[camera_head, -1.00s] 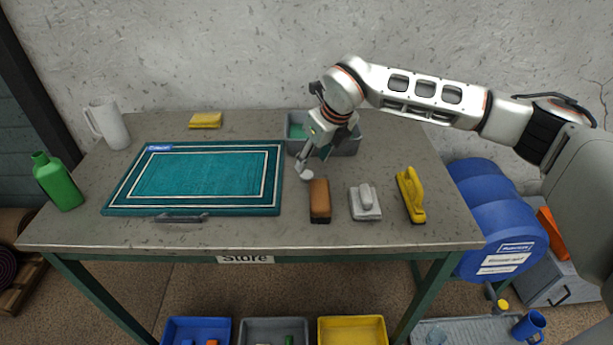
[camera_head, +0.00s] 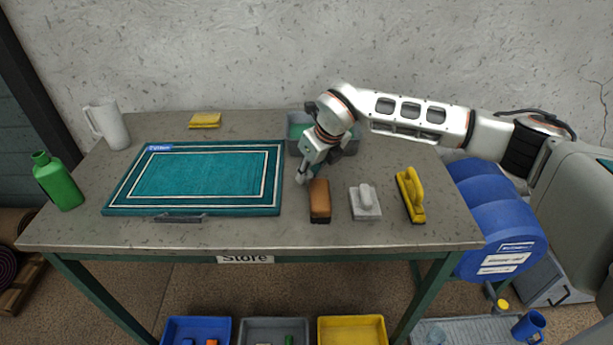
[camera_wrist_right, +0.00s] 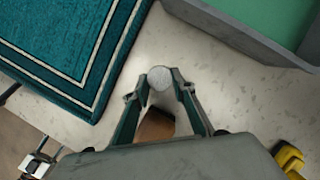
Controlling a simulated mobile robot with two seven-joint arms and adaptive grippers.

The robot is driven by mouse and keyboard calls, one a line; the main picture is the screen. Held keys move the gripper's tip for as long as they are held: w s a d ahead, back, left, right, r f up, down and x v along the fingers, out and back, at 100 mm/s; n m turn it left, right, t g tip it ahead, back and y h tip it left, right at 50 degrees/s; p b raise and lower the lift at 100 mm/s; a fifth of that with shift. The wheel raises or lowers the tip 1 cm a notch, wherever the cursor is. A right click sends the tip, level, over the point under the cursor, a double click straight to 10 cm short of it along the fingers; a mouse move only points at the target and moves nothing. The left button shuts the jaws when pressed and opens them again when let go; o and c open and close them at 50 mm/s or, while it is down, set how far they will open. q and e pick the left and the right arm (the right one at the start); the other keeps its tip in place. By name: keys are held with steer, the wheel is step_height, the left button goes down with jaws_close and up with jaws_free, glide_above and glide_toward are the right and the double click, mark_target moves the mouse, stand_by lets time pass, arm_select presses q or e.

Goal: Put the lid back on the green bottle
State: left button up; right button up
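The green bottle (camera_head: 58,182) stands upright at the left end of the table, its neck uncapped. The lid, a small pale round piece, shows in the right wrist view (camera_wrist_right: 160,78) between the fingertips of my right gripper (camera_wrist_right: 160,80). In the head view that gripper (camera_head: 303,177) is low over the table, right of the rug and beside the brown brush, and mostly hides the lid. Its fingertips flank the lid closely on both sides; I cannot tell whether they press on it. My left gripper is not in view.
The teal rug (camera_head: 200,176) lies left of the gripper. The grey bin (camera_head: 345,147) stands behind it. A brown brush (camera_head: 320,200), a grey scrubber (camera_head: 365,203) and a yellow brush (camera_head: 411,195) lie to the right. A white jug (camera_head: 110,125) stands near the bottle.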

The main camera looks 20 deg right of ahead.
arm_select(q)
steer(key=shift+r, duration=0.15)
arm_select(e)
steer(key=shift+r, duration=0.1)
steer(key=shift+r, duration=0.65)
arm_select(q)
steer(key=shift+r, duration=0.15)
arm_select(e)
step_height(320, 180, up, 18)
steer(key=shift+r, duration=0.25)
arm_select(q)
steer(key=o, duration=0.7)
arm_select(e)
steer(key=shift+f, duration=0.1)
